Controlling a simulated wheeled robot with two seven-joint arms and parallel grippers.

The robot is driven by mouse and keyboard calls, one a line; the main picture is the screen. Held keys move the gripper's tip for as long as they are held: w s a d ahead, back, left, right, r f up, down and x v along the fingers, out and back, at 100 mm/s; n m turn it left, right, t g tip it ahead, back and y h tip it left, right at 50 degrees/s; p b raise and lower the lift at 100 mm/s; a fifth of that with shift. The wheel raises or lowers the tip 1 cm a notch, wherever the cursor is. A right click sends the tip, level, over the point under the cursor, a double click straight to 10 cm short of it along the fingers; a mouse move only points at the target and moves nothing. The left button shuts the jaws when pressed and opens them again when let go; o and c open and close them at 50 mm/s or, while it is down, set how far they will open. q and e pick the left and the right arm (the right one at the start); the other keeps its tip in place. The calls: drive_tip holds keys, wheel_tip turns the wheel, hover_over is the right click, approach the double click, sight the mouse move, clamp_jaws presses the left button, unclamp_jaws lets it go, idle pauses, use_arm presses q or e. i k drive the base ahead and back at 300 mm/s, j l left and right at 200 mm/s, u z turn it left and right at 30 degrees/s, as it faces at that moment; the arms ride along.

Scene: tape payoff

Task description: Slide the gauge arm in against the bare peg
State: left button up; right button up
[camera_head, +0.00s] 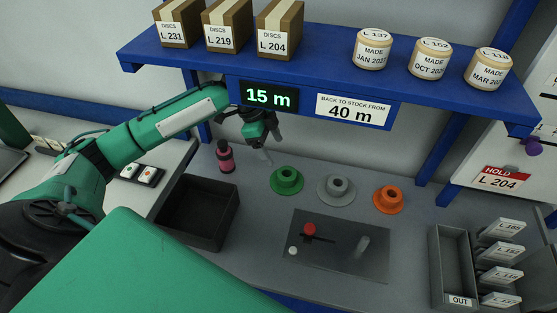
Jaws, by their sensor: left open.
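A dark plate (335,262) lies on the grey bench. On it are a red knob (309,229) and a thin dark gauge arm (325,237) that runs right from the knob toward the bare peg (363,246). The peg is a grey upright cylinder with nothing on it. A gap shows between arm and peg. A small white button (293,251) sits at the plate's left. My left gripper (264,150) is open and empty below the display, behind and left of the plate, apart from it. My right gripper is not in view.
Green (287,180), grey (336,190) and orange (388,199) spools stand behind the plate. A pink bottle (225,157) and a dark open bin (197,213) are left. A blue shelf (330,55) overhangs. The display (269,97) reads 15 m. An OUT tray (452,267) stands right.

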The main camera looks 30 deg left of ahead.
sight(309, 229)
drive_tip(key=k, duration=2)
